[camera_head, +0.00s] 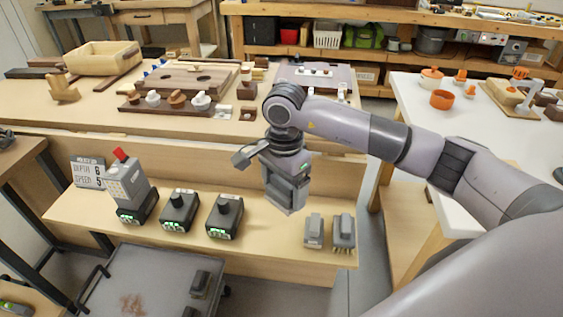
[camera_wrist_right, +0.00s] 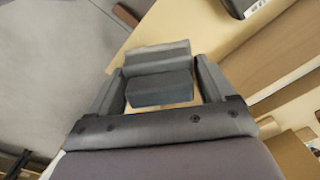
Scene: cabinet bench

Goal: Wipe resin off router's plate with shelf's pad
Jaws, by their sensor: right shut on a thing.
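My right gripper (camera_head: 288,203) hangs above the wooden shelf (camera_head: 265,245), shut on a grey block-like pad (camera_wrist_right: 160,88) seen between its fingers in the right wrist view. In the head view the gripper mostly hides this pad. Two more grey pads or brushes, a left one (camera_head: 314,231) and a right one (camera_head: 343,232), rest at the shelf's right end. A grey flat-topped plate (camera_head: 150,270) with a reddish-brown smear, seemingly the resin (camera_head: 132,303), is at lower left. My left gripper is not in view.
A grey device with a red top (camera_head: 128,188) stands by a sign (camera_head: 88,173), beside two black-knobbed devices (camera_head: 179,211) (camera_head: 224,216). Dark blocks (camera_head: 200,283) sit on the plate's right side. A bench (camera_head: 70,115) with wooden parts stands behind; a white table (camera_head: 420,120) is at right.

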